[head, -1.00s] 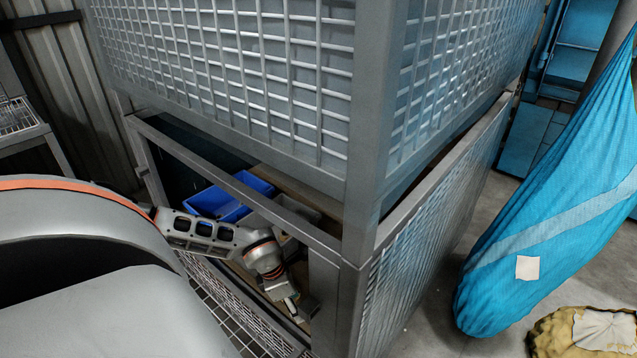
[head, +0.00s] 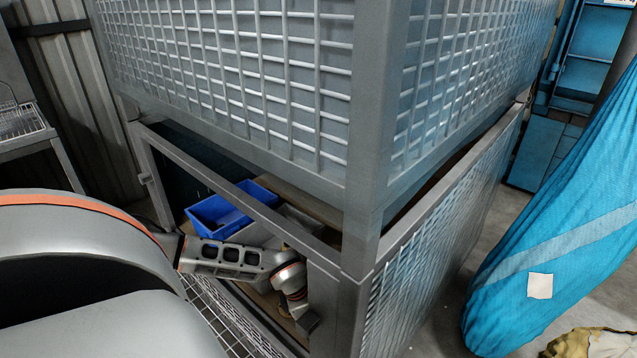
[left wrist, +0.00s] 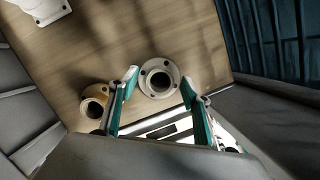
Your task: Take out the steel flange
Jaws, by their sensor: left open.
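The steel flange (left wrist: 160,67), a pale grey ring with a dark centre hole and bolt holes, lies on a wooden surface in the left wrist view. My left gripper (left wrist: 159,80) is open, its green-sided fingertips on either side of the flange; I cannot tell if they touch it. A brass-coloured flange (left wrist: 95,98) lies just left of the left finger. In the head view my left arm reaches through the lower opening of the wire-mesh cage (head: 235,95), and the gripper is largely hidden behind the frame. My right gripper is not in view.
A blue bin (head: 213,215) and a grey bin (head: 295,220) stand inside the cage. A white part (left wrist: 42,10) lies at the top left of the wrist view. The cage's corner post (head: 355,240) and rails closely border the arm. A blue hanging sack (head: 560,225) is at right.

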